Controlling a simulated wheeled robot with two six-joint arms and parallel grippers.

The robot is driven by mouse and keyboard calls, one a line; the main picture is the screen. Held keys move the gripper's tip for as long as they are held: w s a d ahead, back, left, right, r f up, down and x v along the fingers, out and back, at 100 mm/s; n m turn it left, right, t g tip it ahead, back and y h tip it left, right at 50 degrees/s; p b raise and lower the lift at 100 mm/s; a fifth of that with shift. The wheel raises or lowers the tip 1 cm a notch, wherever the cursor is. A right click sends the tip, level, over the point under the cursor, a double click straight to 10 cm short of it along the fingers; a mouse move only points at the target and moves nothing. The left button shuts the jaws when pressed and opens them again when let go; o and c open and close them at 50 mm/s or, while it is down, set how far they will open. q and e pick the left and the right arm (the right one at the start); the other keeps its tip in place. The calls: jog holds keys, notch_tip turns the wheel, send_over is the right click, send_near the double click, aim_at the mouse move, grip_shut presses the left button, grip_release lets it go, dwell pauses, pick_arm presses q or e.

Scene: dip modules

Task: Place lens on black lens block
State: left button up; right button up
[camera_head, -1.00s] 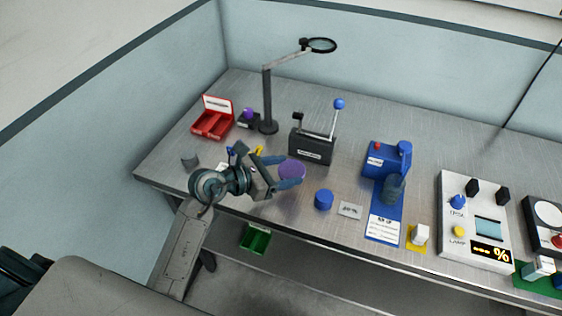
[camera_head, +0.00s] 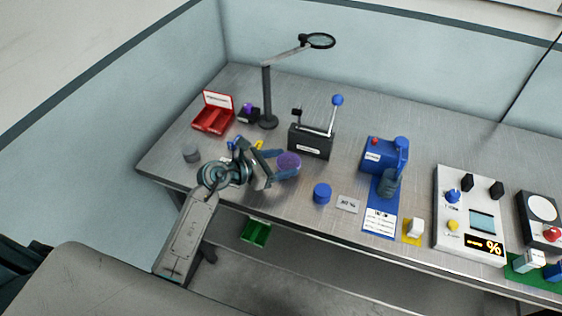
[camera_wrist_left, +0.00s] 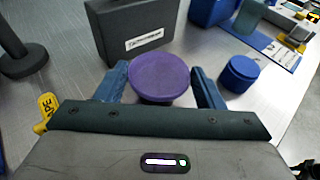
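A round purple lens (camera_head: 289,161) is between the fingers of my left gripper (camera_head: 283,165), above the front left part of the bench. My right gripper is not in view.
A red open box (camera_head: 212,120), magnifier lamp stand (camera_head: 268,105) and black lever box (camera_head: 311,143) stand behind the gripper. A grey cylinder (camera_head: 190,153) is left. A blue cylinder (camera_head: 322,193) and blue machine (camera_head: 377,157) are right. A green bin (camera_head: 255,232) is below the edge.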

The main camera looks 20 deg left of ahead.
pick_arm(q)
jog(key=o, duration=0.4)
jog(key=shift+o, duration=0.2)
jog(key=shift+r, duration=0.1)
jog(key=shift+s+a, duration=0.1)
jog(key=b+v, duration=0.3)
jog(key=v, duration=0.7)
jog(key=shift+s+a, duration=0.1)
jog(key=shift+s, duration=0.05)
jog(key=shift+v, duration=0.75)
jog(key=shift+r, duration=0.15)
